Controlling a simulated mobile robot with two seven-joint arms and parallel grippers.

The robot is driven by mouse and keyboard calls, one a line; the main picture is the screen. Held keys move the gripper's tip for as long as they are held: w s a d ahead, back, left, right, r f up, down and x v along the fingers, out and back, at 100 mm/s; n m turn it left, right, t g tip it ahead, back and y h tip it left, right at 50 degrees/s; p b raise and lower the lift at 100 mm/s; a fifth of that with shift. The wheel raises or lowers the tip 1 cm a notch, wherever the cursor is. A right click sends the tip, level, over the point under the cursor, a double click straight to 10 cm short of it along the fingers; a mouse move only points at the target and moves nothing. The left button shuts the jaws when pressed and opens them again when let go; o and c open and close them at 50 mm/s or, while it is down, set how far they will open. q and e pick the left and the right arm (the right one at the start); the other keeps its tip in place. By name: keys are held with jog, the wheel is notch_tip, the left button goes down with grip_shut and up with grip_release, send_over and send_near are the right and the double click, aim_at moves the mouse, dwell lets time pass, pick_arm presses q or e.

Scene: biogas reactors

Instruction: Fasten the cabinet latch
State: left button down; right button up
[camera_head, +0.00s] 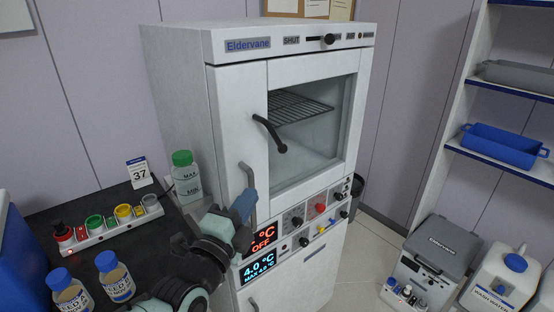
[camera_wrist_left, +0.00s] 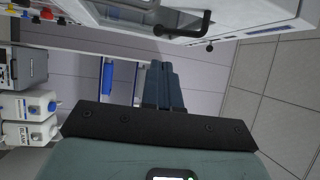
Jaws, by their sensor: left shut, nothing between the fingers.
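The white cabinet (camera_head: 232,100) has a glass door that looks closed. A black bent lever handle (camera_head: 270,133) sits at the left edge of the glass, tilted down to the right; it also shows in the left wrist view (camera_wrist_left: 184,27). A grey vertical handle (camera_head: 248,185) is lower left of it. A slider with a black knob (camera_head: 329,39) is on the top panel, right of a SHUT label. My left gripper (camera_head: 245,203) is shut and empty in front of the lower grey handle; I cannot tell if they touch. Its fingers show in the wrist view (camera_wrist_left: 163,84). My right gripper is out of view.
A control panel with displays (camera_head: 262,254) is under the door. Shelves with a blue tray (camera_head: 502,146) and floor equipment (camera_head: 432,262) are at right.

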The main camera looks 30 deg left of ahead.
aim_at(281, 151)
pick_arm(q)
jog(key=w+p, duration=0.1)
jog(key=w, duration=0.3)
jog(key=w+a+r+p, duration=0.1)
jog(key=w, duration=0.4)
jog(key=w+r+p, duration=0.1)
jog(key=w, duration=0.4)
jog(key=shift+a+p, duration=0.15)
jog(key=shift+p, duration=0.15)
